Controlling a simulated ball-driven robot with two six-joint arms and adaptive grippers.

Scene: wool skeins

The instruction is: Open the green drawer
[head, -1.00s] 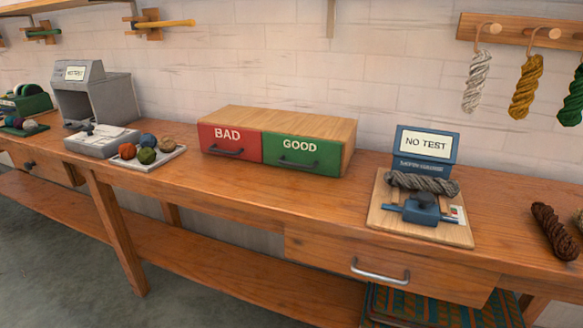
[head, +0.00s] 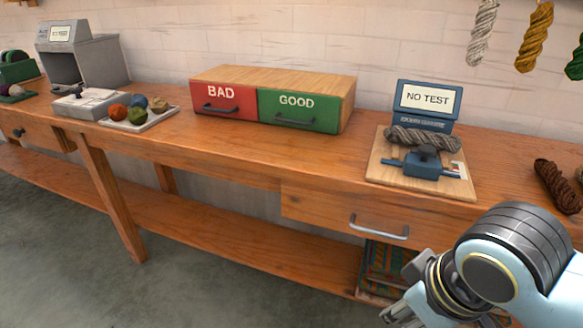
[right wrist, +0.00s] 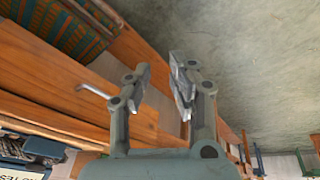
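The green drawer (head: 326,114), labelled GOOD, is the right half of a small wooden cabinet on the bench. Its front is flush with the cabinet and it looks shut. Its dark bar handle (head: 295,122) runs along the front below the label. My right gripper (head: 392,312) is at the lower right of the head view, in front of the bench, well below and to the right of the green drawer. In the right wrist view my right gripper (right wrist: 163,88) has its fingers apart with nothing between them. My left gripper is not in view.
The red BAD drawer (head: 222,100) sits left of the green one. A tester board (head: 452,187) with a grey skein stands to the right. A bench drawer with a metal handle (head: 379,229) is below. The bench top before the cabinet is clear.

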